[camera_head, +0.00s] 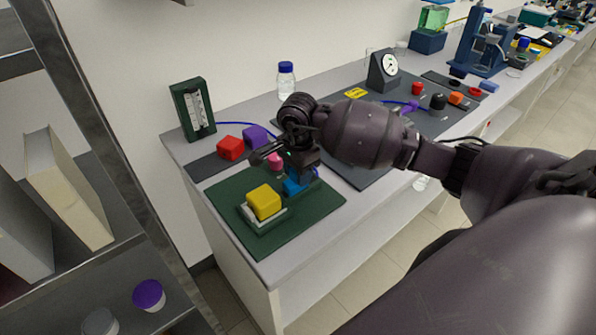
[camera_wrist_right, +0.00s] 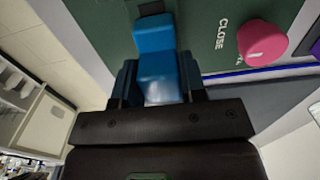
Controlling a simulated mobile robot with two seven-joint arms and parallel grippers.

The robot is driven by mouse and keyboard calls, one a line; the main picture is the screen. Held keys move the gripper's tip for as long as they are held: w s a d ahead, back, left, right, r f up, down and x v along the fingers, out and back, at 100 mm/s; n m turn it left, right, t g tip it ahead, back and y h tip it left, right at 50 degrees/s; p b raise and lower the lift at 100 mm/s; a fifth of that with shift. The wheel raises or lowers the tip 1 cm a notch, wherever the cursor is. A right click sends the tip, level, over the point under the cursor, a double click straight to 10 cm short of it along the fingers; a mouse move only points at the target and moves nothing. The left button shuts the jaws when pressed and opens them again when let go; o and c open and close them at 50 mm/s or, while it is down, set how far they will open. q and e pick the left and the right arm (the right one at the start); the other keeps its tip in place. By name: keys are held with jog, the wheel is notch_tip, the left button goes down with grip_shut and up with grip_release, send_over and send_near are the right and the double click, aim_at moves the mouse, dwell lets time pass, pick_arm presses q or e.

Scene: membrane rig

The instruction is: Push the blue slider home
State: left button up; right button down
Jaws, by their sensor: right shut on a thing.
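The blue slider (camera_wrist_right: 155,45) shows in the right wrist view, standing over the green board. In the head view a blue part of it (camera_head: 292,187) shows below my right gripper (camera_head: 298,176). My right gripper (camera_wrist_right: 158,82) is shut on the blue slider, with a finger on either side of it. The slider's lower parts and track are partly hidden by the gripper in the head view. The green board (camera_head: 290,228) lies at the near end of the bench. My left gripper is not in view.
A yellow block (camera_head: 264,202) sits on a pale base on the board, left of the slider. A pink knob (camera_wrist_right: 263,41) stands near the word CLOSE. Red (camera_head: 230,148) and purple (camera_head: 255,137) blocks and a dial gauge (camera_head: 386,68) stand behind. Open shelving (camera_head: 125,262) is at left.

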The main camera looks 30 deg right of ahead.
aim_at(287, 185)
jog(key=a, duration=0.3)
jog(key=shift+s+a+b, duration=0.1)
jog(key=shift+a+b, duration=0.15)
jog(key=shift+b, duration=0.1)
jog(key=c, duration=1)
grip_release()
jog(key=o, duration=0.3)
jog(key=shift+r, duration=0.1)
